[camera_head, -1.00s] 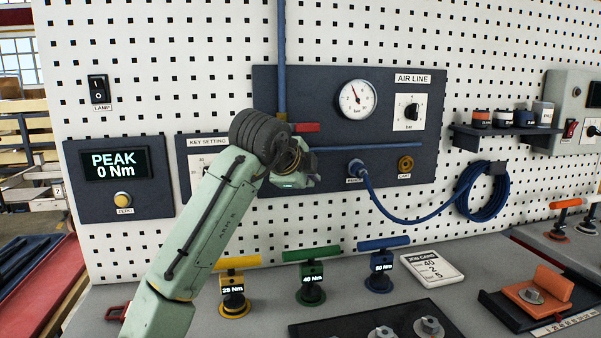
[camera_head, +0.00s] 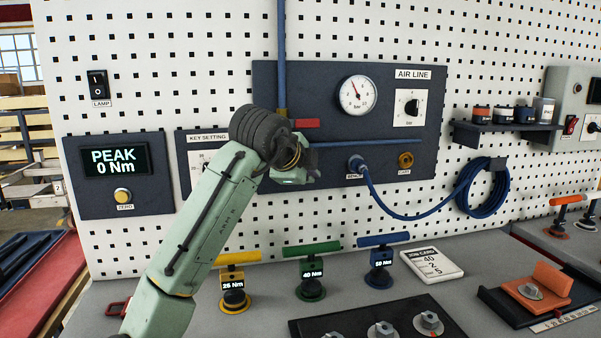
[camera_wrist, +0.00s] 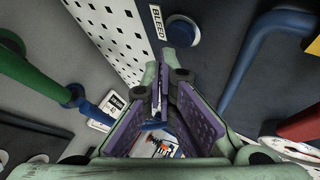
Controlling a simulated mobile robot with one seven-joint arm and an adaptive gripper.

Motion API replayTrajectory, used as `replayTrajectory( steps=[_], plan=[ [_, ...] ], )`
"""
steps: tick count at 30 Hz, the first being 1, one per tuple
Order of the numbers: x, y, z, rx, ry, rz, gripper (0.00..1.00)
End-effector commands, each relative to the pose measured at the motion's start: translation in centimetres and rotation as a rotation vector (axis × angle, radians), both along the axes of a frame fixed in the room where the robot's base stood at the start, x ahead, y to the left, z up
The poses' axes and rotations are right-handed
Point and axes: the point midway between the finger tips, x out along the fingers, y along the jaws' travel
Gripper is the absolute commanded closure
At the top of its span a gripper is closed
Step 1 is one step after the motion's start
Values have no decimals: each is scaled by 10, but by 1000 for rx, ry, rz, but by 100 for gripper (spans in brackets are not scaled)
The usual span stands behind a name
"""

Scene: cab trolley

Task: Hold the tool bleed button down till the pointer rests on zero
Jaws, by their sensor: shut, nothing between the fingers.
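The bleed button, a round blue part (camera_wrist: 189,35), shows at the top of the wrist view beside a white BLEED label (camera_wrist: 158,22). My gripper (camera_wrist: 166,72) is shut and empty, its tips just in front of the button and partly covering it. I cannot tell whether they touch it or press it in. In the head view my gripper (camera_head: 297,174) is at the left part of the air line panel (camera_head: 430,130), and the button is hidden behind my arm. The round white gauge (camera_head: 358,95) has its pointer leaning up and left, away from the zero end at lower left.
A blue pipe (camera_head: 370,143) runs along the panel right of my gripper. A blue hose (camera_head: 405,215) loops to a coil at right. Yellow (camera_head: 235,280), green (camera_head: 312,270) and blue (camera_head: 381,262) tools stand on the bench below.

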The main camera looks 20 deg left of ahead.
Motion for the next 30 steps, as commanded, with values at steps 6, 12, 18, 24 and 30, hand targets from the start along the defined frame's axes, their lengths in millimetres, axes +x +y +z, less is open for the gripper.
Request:
replayTrajectory(
  steps=[6,12,18,24,30],
  plan=[
    [0,0,0,0,0,0,100],
    [2,1,1,-1,0,0,100],
    [7,4,1,-1,0,-1,100],
    [7,5,0,0,0,0,100],
    [8,5,0,0,0,0,100]
  ],
)
